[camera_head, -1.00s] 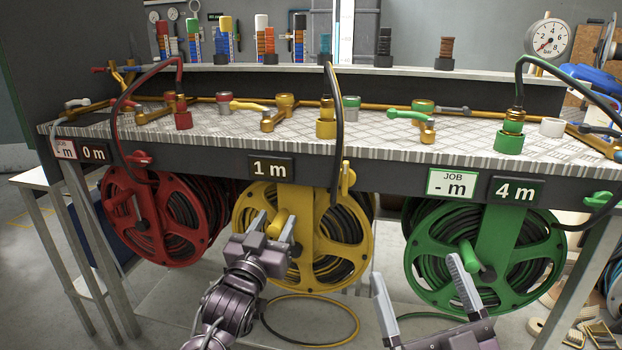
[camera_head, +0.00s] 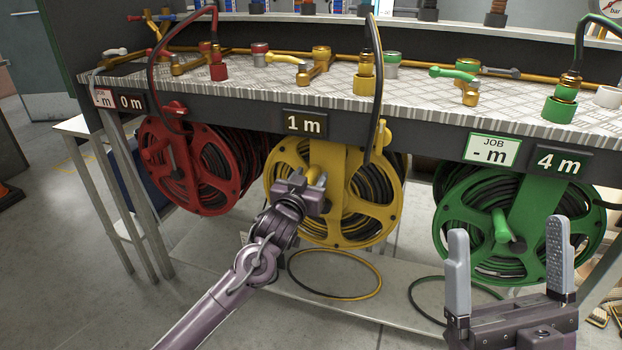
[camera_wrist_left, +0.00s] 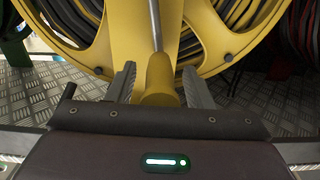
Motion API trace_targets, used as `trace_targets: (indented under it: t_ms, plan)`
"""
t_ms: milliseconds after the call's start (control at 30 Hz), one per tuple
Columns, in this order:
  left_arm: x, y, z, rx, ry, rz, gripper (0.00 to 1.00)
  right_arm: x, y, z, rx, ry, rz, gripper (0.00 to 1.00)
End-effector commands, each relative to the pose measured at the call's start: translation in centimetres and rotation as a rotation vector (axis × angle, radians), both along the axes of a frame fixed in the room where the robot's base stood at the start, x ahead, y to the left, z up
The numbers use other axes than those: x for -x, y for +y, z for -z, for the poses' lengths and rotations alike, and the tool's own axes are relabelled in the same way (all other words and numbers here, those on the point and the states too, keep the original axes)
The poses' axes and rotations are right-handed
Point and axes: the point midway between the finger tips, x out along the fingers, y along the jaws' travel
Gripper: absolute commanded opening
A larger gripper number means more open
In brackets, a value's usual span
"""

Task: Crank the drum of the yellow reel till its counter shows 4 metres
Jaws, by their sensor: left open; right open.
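The yellow reel (camera_head: 352,229) hangs under the bench edge, with black hose on its drum. Its counter (camera_head: 304,123) reads 1 m. Its yellow crank handle (camera_head: 316,176) is at the left part of the drum. My left gripper (camera_head: 312,187) is at this handle; its fingers are mostly hidden in the head view. In the left wrist view the handle (camera_wrist_left: 159,76) stands between the two open fingers (camera_wrist_left: 159,86), with a gap visible on each side. My right gripper (camera_head: 512,262) is open and empty in front of the green reel.
A red reel (camera_head: 160,187) with counter 0 m hangs at left, a green reel (camera_head: 458,214) with counter 4 m at right. A green-framed JOB card (camera_head: 490,150) reads "- m". A black hose (camera_head: 377,95) arches down over the bench edge near the yellow reel. Hose loops lie below.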

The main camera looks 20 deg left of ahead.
Motion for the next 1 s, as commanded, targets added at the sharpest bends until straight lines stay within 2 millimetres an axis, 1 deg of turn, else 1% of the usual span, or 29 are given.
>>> trace_targets:
  t_ms: [100,200,467,800,833,1000]
  plan:
    - [-0.57,-0.04,-0.01,0.001,-0.001,0.000,0.47,0.72,-0.31,-0.61,-0.019,-0.047,-0.001,0.89]
    - [-0.75,-0.06,-0.04,0.001,0.000,0.001,0.47,0.99,-0.43,-0.86,-0.026,-0.064,0.000,0.89]
    - [-0.78,-0.07,-0.08,0.001,-0.001,0.001,0.47,1.06,-0.47,-0.94,-0.028,-0.069,0.000,0.89]
    - [-0.77,-0.06,-0.07,0.001,-0.001,0.000,0.02,1.02,-0.46,-0.92,-0.027,-0.067,0.001,0.89]
    - [-0.76,-0.06,-0.06,0.001,-0.001,0.000,0.00,1.01,-0.46,-0.92,-0.027,-0.067,0.001,0.89]
    - [-0.76,-0.05,-0.06,0.001,-0.001,0.000,0.00,1.01,-0.46,-0.93,-0.027,-0.067,0.001,0.89]
